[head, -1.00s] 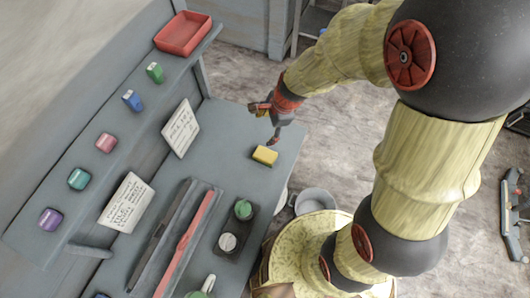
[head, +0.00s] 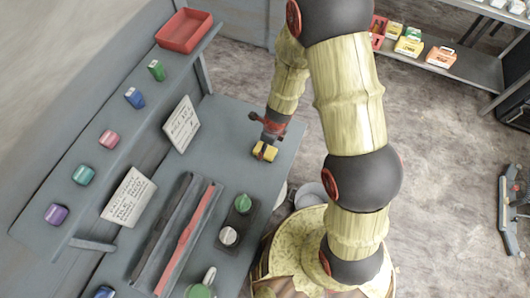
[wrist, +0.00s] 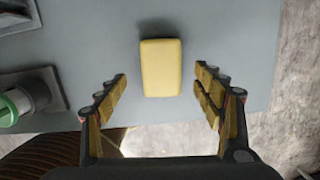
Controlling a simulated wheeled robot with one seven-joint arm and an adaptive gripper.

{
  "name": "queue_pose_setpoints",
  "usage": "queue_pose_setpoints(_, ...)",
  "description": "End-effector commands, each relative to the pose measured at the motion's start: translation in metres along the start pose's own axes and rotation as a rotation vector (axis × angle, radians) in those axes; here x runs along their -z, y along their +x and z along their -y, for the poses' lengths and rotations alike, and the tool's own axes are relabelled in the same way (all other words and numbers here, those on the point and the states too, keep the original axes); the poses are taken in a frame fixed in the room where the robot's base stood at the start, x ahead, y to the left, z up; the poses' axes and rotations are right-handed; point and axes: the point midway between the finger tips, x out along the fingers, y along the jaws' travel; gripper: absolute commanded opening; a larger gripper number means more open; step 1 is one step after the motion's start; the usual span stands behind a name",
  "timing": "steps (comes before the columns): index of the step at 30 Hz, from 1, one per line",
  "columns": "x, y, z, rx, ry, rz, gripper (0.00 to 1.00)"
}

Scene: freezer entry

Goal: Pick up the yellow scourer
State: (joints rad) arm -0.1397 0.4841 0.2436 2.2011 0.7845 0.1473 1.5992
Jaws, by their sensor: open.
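The yellow scourer (head: 266,152) lies flat on the grey table near its right edge in the head view. In the wrist view the scourer (wrist: 161,67) is a pale yellow block, upright in the picture, ahead of and centred between my fingers. My gripper (head: 263,148) is just above the scourer in the head view, with a finger partly covering it. In the wrist view my gripper (wrist: 161,85) is open, with one finger to each side and clear gaps to the scourer. Nothing is held.
The grey table (head: 226,125) is clear around the scourer. A dark tray with a green-topped item (head: 242,203) and a white-topped item (head: 228,236) is nearer. A long red bar (head: 188,240) lies left of it. A shelf above holds a red tray (head: 184,30) and several coloured items.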

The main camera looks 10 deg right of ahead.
Motion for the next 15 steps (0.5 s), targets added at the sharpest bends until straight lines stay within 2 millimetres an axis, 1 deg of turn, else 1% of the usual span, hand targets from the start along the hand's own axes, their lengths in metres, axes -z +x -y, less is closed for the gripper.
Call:
queue_pose_setpoints(6, -0.002, 0.031, 0.002, -0.001, 0.0, -0.001, 0.68)
queue_pose_setpoints(9, -0.002, 0.043, 0.002, -0.001, 0.0, 0.0, 0.68)
queue_pose_setpoints(12, -0.002, 0.048, 0.002, -0.001, 0.0, 0.0, 0.68)
queue_pose_setpoints(15, -0.002, 0.047, 0.002, -0.001, -0.001, 0.0, 0.68)
